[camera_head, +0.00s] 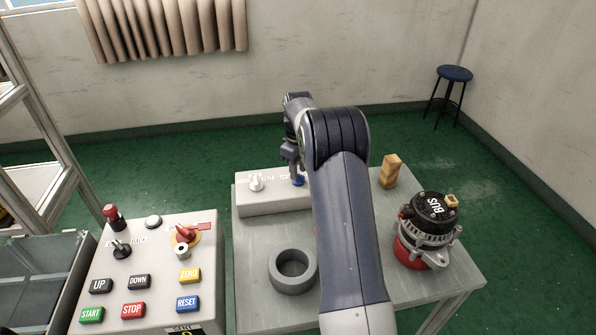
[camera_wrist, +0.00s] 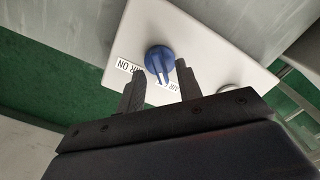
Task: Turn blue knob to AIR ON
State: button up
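The blue knob (camera_wrist: 159,61) sits on a light control box (camera_wrist: 205,40). A white mark on the knob points toward the lower label (camera_wrist: 168,88), which is partly hidden and seems to read AIR OFF. The AIR ON label (camera_wrist: 128,66) is left of the knob. My gripper (camera_wrist: 160,74) is open, with one finger either side of the knob in the wrist view; I cannot tell whether they touch it. In the head view the blue knob (camera_head: 298,181) shows at the box's right part, just below my gripper, partly hidden by my arm.
A white knob (camera_head: 256,183) stands left on the same box. A grey ring (camera_head: 292,271), a wooden block (camera_head: 390,171) and an alternator (camera_head: 428,232) stand on the table. A button panel (camera_head: 150,262) is at left. My arm hides the table's middle.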

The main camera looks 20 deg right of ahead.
jog(key=shift+f, duration=0.7)
jog(key=shift+c, duration=0.5)
grip_shut()
